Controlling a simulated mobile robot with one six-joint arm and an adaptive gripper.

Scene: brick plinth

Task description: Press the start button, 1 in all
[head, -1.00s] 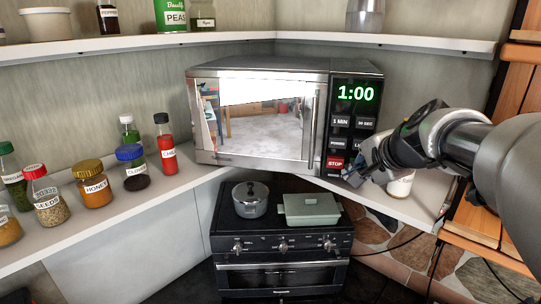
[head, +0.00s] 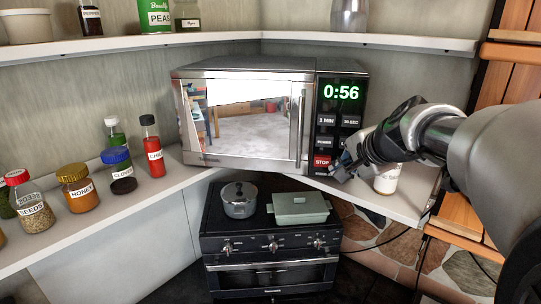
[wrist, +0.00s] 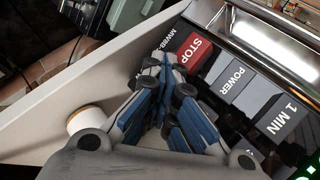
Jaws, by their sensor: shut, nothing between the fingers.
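The microwave (head: 245,121) stands on the corner shelf with its door shut. Its green display (head: 341,92) reads 0:56. The red STOP button (head: 322,161) sits low on the control panel, and it also shows in the wrist view (wrist: 195,52). No start button is readable; the panel area to the right of STOP is hidden behind my gripper. My gripper (head: 341,171) is shut and empty, with its tips at the lower right of the panel. In the wrist view its blue-grey fingers (wrist: 165,64) end close beside STOP. I cannot tell whether they touch the panel.
A white-labelled jar (head: 387,179) stands on the shelf just behind my gripper. Bottles and jars, such as the honey jar (head: 78,188), line the left shelf. A stove (head: 270,243) with a pot (head: 239,200) and a green dish (head: 299,207) is below.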

